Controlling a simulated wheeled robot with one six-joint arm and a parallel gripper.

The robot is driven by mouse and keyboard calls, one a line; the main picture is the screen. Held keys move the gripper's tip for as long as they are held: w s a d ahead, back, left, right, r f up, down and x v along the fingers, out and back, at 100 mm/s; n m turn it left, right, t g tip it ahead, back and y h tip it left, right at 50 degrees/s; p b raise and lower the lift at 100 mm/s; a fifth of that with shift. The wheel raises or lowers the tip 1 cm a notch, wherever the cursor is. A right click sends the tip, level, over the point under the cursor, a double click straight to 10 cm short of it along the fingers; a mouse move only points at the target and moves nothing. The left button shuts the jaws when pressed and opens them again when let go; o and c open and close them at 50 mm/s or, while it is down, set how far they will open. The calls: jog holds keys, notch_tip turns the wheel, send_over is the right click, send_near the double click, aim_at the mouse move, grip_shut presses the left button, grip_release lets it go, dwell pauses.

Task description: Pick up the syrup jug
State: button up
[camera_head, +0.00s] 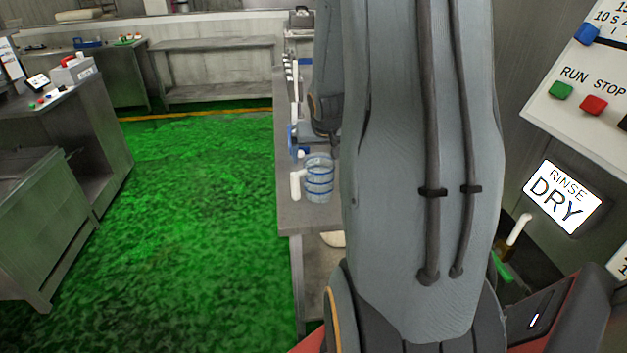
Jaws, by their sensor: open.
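A clear jug with blue bands (319,180) and a white handle on its left side stands upright near the front end of a grey counter (289,215). It is the only jug I can make out, and I cannot tell from here whether it holds syrup. My large grey arm rises through the middle of the view, just right of the jug. My gripper is not in view; the arm's far end is partly hidden behind the nearer link.
Behind the jug, blue and white items (293,140) stand on the narrow counter. A control panel with a RINSE DRY sign (563,197) is at the right. Metal benches (215,70) stand at the back and left. The green floor (190,220) between is clear.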

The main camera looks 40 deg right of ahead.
aim_at(319, 164)
jog(key=b+x, duration=0.1)
jog(key=x, duration=0.6)
jog(key=shift+s+d+b, duration=0.1)
jog(key=shift+d+b, duration=0.05)
jog(key=shift+b, duration=0.2)
jog(key=c, duration=1.8)
